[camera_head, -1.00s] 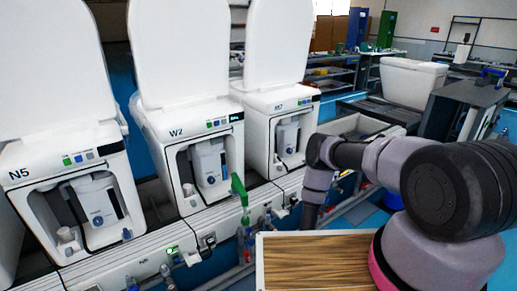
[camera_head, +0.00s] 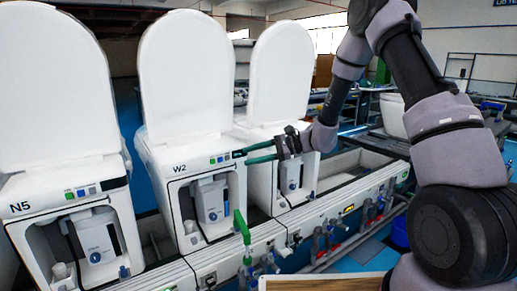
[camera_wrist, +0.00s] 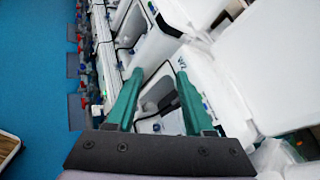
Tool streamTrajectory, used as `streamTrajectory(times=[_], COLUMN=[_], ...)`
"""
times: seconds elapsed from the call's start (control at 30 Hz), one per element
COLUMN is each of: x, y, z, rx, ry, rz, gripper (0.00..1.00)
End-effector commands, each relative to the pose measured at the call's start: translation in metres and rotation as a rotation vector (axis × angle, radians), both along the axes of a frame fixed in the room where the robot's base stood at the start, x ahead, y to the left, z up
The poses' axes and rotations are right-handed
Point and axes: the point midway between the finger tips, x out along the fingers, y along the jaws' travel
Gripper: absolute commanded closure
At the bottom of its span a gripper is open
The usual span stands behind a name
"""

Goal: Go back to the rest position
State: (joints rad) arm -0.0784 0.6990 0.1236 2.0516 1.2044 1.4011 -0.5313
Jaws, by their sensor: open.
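My gripper (camera_head: 247,155) is in front of the right-hand toilet unit (camera_head: 258,133), with its green fingers pointing left toward the W2 unit (camera_head: 165,158). In the wrist view my gripper (camera_wrist: 159,78) has its two green fingers spread apart with nothing held between them. A toilet unit (camera_wrist: 150,47) shows beyond the fingertips. I cannot tell whether the fingers touch any unit. My arm reaches up on the right of the head view and bends down to the gripper.
The N5 unit (camera_head: 66,200) stands at the left, and all three units have raised white lids. A green valve handle (camera_head: 241,228) sticks up from the front rail. A wooden board (camera_head: 325,282) is at the bottom edge. Blue floor (camera_wrist: 35,70) is open at left in the wrist view.

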Motion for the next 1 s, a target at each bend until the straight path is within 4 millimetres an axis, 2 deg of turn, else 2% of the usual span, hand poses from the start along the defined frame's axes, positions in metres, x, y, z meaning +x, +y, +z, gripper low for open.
streamTrajectory(times=[0.03,0.1,0.4,0.7,1.0], x=[-0.01,-0.025,-0.093,-0.158,-0.215], y=[-0.007,-0.019,-0.081,-0.157,-0.233], z=[0.024,0.047,0.125,0.176,0.213], rx=[-0.039,-0.1,-0.399,-0.74,-1.079], ry=[-0.049,-0.105,-0.356,-0.615,-0.862], rz=[0.036,0.083,0.22,0.252,0.191], gripper=[0.47,0.47,0.47,0.47,0.47])
